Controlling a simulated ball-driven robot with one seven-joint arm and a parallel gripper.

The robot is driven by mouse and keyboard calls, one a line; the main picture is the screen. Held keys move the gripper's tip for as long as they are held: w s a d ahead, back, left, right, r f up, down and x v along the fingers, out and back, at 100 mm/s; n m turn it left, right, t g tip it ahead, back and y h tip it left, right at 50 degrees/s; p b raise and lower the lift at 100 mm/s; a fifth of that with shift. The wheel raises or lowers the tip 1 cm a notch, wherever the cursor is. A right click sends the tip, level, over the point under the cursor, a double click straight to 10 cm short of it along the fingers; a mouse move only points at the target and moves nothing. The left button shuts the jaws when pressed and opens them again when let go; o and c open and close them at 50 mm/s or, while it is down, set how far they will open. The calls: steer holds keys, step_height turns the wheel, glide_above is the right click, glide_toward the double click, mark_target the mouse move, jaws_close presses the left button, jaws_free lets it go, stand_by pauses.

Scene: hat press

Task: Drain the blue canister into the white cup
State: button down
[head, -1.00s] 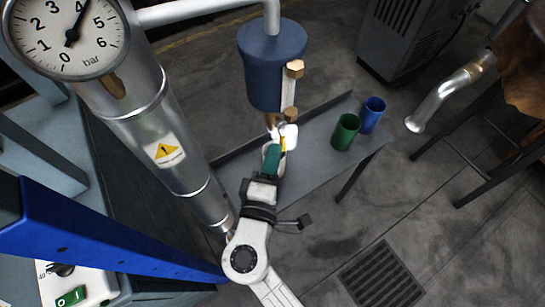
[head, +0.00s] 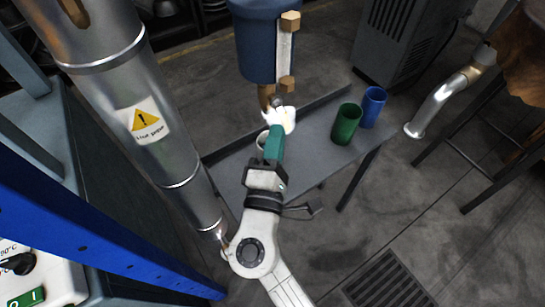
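The blue canister (head: 262,45) hangs at the top centre, with a sight tube between two brass fittings on its right side. A brass drain fitting (head: 265,95) is under it.
A green cup (head: 346,124) and a blue cup (head: 373,107) stand on the grey bench (head: 317,161) to the right. A large metal pipe (head: 150,110) and a blue beam (head: 90,220) fill the left. A bent metal spout (head: 437,105) is at right.

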steer(key=w+d+n+t+y+b, duration=0.1)
steer(key=n+y+b, duration=0.1)
steer(key=b, duration=0.5)
steer(key=w+d+n+t+y+b, duration=0.1)
steer(key=n+t+y+b, duration=0.1)
steer(key=n+b, duration=0.3)
steer(key=w+d+n+t+y+b, duration=0.1)
steer(key=n+y+b, duration=0.2)
steer(key=b, duration=0.6)
steer(key=shift+d+n+t, duration=0.4)
steer(key=shift+n, duration=0.3)
steer(key=shift+w+d+r+b, duration=0.3)
steer(key=shift+w+d+r, duration=0.05)
steer(key=shift+d+r, duration=0.2)
steer(key=shift+w+d+r+b, duration=0.25)
steer(key=shift+w+d+r, duration=0.1)
steer(key=shift+d+r, duration=0.2)
